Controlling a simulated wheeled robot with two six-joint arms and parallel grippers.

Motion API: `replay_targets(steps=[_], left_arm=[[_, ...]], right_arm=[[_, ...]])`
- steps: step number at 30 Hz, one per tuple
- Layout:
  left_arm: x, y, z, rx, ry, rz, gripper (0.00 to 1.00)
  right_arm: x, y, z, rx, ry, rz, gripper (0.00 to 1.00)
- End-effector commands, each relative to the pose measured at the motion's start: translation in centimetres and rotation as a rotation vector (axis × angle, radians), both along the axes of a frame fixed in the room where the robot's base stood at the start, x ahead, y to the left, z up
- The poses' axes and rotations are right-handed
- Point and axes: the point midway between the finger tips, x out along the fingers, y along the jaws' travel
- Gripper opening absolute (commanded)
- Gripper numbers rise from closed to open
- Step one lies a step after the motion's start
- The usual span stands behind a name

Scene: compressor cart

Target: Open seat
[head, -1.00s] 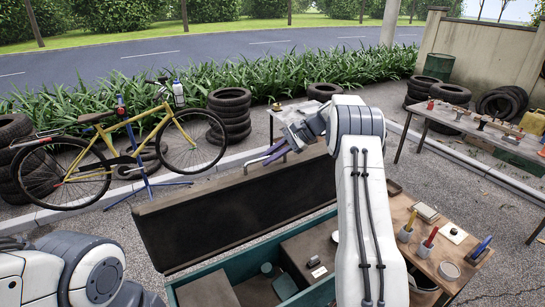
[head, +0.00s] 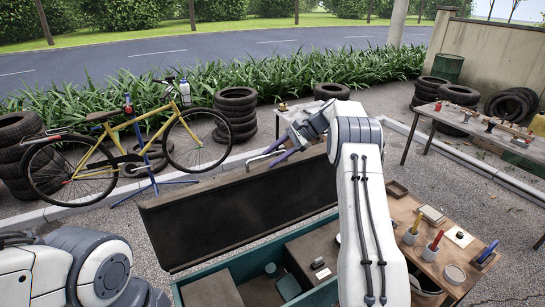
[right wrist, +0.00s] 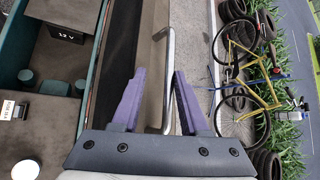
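The seat (head: 235,214) is a long dark panel that stands raised along the far side of the open teal box (head: 232,262). Its dark inner face is toward me in the head view. My right gripper (head: 268,155) is at the seat's top edge. In the right wrist view, its two purple fingers (right wrist: 158,100) are apart, with a thin silver bar (right wrist: 168,75) and the seat's pale edge (right wrist: 154,50) between them. A gap shows beside the bar, so the fingers do not look clamped. My left gripper is out of view; only part of that arm shows at lower left.
A wooden side top (head: 462,262) with tools and cups is right of the box. Beyond the seat stand a yellow bicycle (head: 125,150) on a blue stand and stacked tyres (head: 236,115). A workbench (head: 480,125) is at the right. Open pavement lies between.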

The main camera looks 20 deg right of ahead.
Motion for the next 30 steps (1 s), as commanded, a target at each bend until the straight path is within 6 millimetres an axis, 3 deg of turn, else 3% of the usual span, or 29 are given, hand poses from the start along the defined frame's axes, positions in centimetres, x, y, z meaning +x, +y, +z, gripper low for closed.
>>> replay_targets(steps=[10, 18, 24, 30], left_arm=[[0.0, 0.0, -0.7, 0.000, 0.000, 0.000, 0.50], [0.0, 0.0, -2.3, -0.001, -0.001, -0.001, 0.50], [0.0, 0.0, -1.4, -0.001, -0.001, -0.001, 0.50], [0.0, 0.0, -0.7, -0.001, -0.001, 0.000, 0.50]], right_arm=[[-0.2, -0.6, 0.2, 0.001, 0.001, 0.002, 0.45], [-1.6, -4.3, 3.3, -0.001, -0.002, -0.002, 0.45], [-2.3, -6.3, 5.6, 0.000, -0.001, -0.002, 0.45], [-2.7, -7.3, 6.5, 0.001, 0.000, -0.001, 0.45]])
